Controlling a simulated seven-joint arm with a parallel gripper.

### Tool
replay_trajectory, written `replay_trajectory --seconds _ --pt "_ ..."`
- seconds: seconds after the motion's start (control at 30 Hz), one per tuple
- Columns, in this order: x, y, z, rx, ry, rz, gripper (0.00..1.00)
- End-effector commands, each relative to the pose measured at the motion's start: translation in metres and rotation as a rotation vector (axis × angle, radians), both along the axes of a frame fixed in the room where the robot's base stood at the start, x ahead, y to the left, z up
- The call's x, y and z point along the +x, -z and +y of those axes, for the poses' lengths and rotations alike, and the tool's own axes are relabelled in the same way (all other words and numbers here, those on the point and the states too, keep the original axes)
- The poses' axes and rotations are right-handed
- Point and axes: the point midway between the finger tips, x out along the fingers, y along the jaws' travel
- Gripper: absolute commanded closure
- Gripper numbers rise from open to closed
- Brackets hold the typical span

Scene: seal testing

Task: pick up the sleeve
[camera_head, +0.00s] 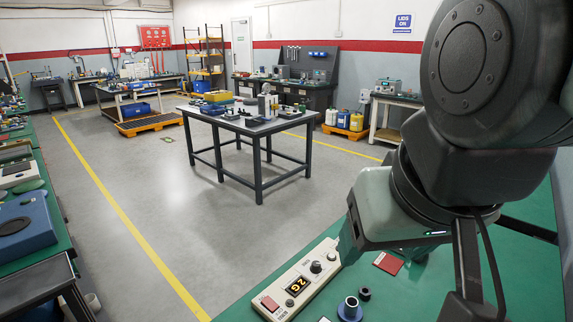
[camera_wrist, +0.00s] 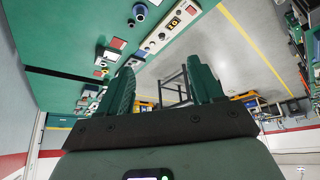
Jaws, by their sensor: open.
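My gripper (camera_wrist: 160,66) is open and empty in the wrist view, its two green fingers spread wide apart. A small blue flanged cylinder with a pale, hollow top (camera_head: 350,308) stands on the green bench at the lower middle of the head view, and shows at the top of the wrist view (camera_wrist: 139,12). A small dark ring-like piece (camera_head: 364,293) sits close beside it, also in the wrist view (camera_wrist: 130,22). I cannot tell for sure which of the two is the sleeve. Both are apart from my gripper.
A pale control box (camera_head: 300,281) with a lit display and knobs stands left of the small parts. A red card (camera_head: 388,263) lies behind them. The green bench top (camera_head: 408,300) has clear room to their right. A separate dark table (camera_head: 256,130) stands across the floor.

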Motion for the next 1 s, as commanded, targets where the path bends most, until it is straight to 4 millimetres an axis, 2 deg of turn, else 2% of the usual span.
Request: replay_trajectory --seconds 0.17,0.27,0.37,0.47,0.57,0.77,1.0 --pt "0.001 0.0 0.0 -0.001 -0.002 0.004 0.34" --pt "0.009 0.002 -0.001 -0.016 -0.023 0.034 0.34" --pt "0.026 0.008 -0.002 -0.053 -0.071 0.104 0.34" --pt "0.053 0.019 -0.003 -0.113 -0.143 0.201 0.34" --pt "0.081 0.036 -0.003 -0.186 -0.224 0.301 0.34" --pt "0.134 0.084 0.001 -0.347 -0.388 0.499 0.34" --pt "0.186 0.162 0.01 -0.582 -0.598 0.734 0.34"
